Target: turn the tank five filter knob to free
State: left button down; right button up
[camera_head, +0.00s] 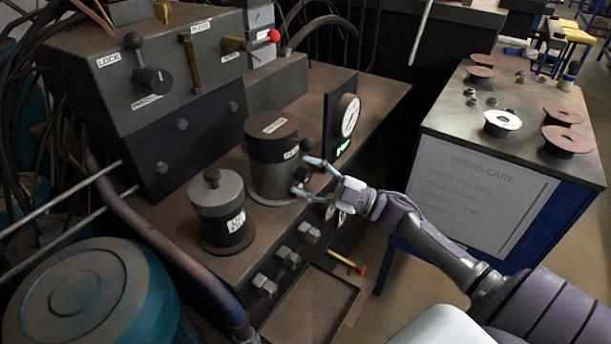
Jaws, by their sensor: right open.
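A dark cylindrical canister (273,165) with a brown lid stands on the brown bench, with a label on its lid and a small label on its side, both too small to read. A small black knob (306,145) shows at the canister's right side, just above my right gripper (301,176). My right gripper is open, its two fingers apart, one above the other, at the canister's right side. A dark shape shows between the fingers; I cannot tell whether they touch it. I cannot read which knob is the tank five filter knob or its setting. My left gripper is not in view.
A shorter lidded canister (219,208) stands left of the tall one. A dark panel with a gauge (348,115) stands behind my gripper. A control box (150,67) with a lever is at upper left.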

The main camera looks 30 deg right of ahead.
jog(key=v, duration=1.1)
jog(key=shift+s+d+f, duration=0.15)
jog(key=shift+s+d, duration=0.05)
jog(key=shift+s, duration=0.05)
